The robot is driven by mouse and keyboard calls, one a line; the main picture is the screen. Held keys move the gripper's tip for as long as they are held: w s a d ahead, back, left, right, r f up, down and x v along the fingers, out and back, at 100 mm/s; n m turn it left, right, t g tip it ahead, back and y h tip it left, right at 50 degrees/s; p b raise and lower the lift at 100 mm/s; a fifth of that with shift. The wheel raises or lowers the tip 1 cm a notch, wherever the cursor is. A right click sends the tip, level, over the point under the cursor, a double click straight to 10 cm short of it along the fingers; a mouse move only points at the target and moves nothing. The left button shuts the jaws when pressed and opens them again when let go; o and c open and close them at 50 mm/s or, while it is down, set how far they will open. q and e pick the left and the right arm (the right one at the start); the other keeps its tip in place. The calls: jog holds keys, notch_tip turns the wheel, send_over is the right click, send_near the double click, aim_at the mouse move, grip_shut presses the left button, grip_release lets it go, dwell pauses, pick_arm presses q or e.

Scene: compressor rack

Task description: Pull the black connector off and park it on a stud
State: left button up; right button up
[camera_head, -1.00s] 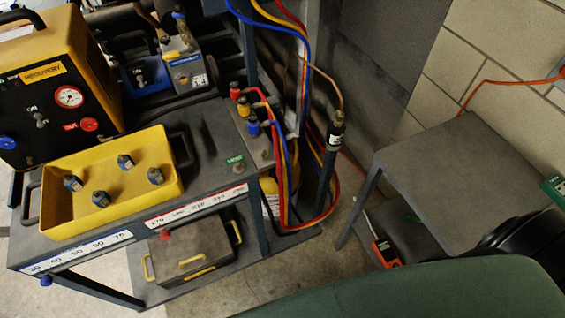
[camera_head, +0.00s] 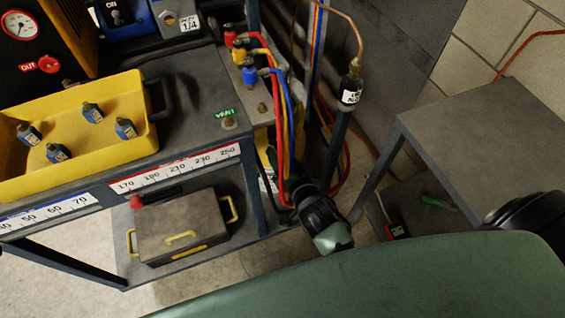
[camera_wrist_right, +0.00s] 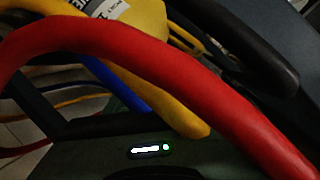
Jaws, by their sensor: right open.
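A black cylindrical fitting (camera_head: 351,90) with a white label and brass top hangs upright at the end of a copper line; I cannot tell if it is the black connector. A bare brass stud (camera_head: 228,122) stands beside the green VENT label, and another stud (camera_head: 262,107) is on the grey manifold plate. Red, yellow and blue connectors sit at that plate's rear. My right gripper (camera_head: 275,160) is low by the hoses, below the plate and apart from the fitting; its fingers are mostly hidden. The right wrist view shows a red hose (camera_wrist_right: 150,58) close in front. My left gripper is out of view.
The red, yellow and blue hoses hang in loops around my right wrist. A yellow tray (camera_head: 75,165) with several blue-grey fittings is on the cart at left. A grey box (camera_head: 183,225) is on the lower shelf. A bare grey table (camera_head: 490,140) stands at right.

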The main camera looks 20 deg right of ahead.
aim_at(274, 143)
jog(key=b+x, duration=0.1)
jog(key=x, duration=0.5)
jog(key=shift+w+r, duration=0.15)
jog(key=shift+w, duration=0.15)
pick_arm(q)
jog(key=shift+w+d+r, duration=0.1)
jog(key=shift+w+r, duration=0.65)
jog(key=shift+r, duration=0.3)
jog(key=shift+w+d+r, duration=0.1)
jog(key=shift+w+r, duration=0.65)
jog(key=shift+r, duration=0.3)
pick_arm(e)
jog(key=shift+w, duration=0.65)
grip_shut()
